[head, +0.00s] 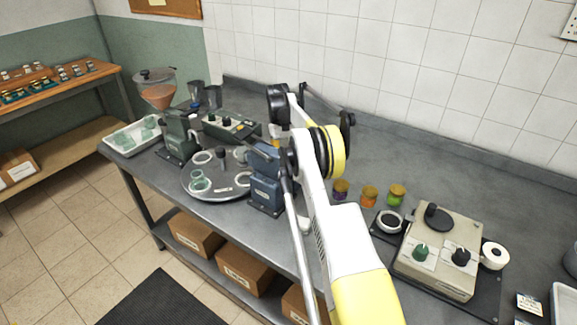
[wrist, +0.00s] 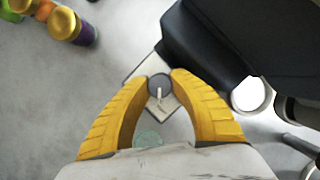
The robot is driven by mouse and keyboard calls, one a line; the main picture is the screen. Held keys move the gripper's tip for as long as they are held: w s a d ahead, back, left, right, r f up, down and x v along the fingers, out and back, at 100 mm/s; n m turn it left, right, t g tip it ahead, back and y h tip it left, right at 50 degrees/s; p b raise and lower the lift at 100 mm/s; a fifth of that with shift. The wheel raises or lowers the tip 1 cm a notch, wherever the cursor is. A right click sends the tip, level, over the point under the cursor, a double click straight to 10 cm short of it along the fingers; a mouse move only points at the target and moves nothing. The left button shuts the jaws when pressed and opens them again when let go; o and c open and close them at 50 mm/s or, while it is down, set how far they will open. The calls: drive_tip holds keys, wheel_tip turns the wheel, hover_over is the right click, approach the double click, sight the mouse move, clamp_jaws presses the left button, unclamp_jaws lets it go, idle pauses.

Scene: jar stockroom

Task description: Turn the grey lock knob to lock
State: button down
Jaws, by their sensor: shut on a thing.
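The grey lock knob (wrist: 160,82), round with a pale pointer line, sits on a small cream plate (wrist: 150,66) in the wrist view. The pointer runs toward the bottom of that picture. The yellow fingertips of my gripper (wrist: 160,85) are on the left and right sides of the knob, shut on it. Marks on the plate are too small to read. In the head view my arm hides the knob and my gripper.
A large dark body (wrist: 215,45) stands close beside the knob. Several jars, including an orange one (head: 369,196), stand on the grey counter. A blue machine (head: 265,182) and a round tray (head: 206,191) are left of my arm; a cream control box (head: 437,250) is right.

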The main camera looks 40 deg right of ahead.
idle(0.4)
drive_tip(key=c, duration=1.1)
unclamp_jaws()
wheel_tip(320, 180, up, 10)
